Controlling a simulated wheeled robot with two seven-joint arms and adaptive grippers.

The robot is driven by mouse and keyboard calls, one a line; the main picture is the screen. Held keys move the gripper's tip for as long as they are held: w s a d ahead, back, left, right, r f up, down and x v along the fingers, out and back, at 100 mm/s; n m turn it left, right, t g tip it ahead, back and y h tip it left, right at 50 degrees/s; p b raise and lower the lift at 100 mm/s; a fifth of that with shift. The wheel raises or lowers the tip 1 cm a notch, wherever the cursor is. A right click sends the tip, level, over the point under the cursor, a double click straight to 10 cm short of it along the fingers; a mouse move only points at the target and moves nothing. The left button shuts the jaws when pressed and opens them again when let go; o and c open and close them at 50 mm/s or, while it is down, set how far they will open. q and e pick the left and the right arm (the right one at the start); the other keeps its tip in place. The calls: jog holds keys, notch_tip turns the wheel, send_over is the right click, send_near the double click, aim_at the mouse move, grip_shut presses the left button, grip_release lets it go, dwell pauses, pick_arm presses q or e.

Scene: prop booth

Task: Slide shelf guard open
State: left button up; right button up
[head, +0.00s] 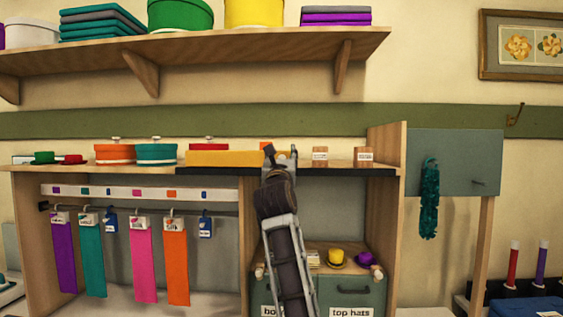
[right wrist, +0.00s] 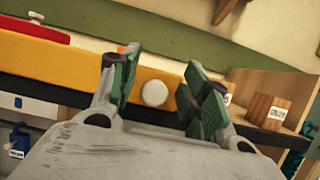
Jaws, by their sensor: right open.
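The shelf guard (head: 222,158) appears to be a yellow panel on the front edge of the cabinet top, above a black rail (head: 213,171). In the right wrist view the guard (right wrist: 60,64) runs across the picture, and its round white knob (right wrist: 154,93) shows between my fingers. My right gripper (head: 282,153) is open at the guard's right end, its green-padded fingers (right wrist: 160,72) on either side of the knob in the picture. I cannot tell whether they touch it. In the head view my gripper hides the knob. My left gripper is not in view.
Wooden blocks (head: 320,156) with labels stand right of the guard, before an upright side panel (head: 388,145). Orange (head: 114,153) and teal (head: 156,153) round boxes stand left. A red-lidded box (head: 208,146) is behind the guard. Coloured strips (head: 141,260) hang below.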

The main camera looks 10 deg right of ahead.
notch_tip(320, 180, up, 8)
dwell(0.7)
dwell(0.6)
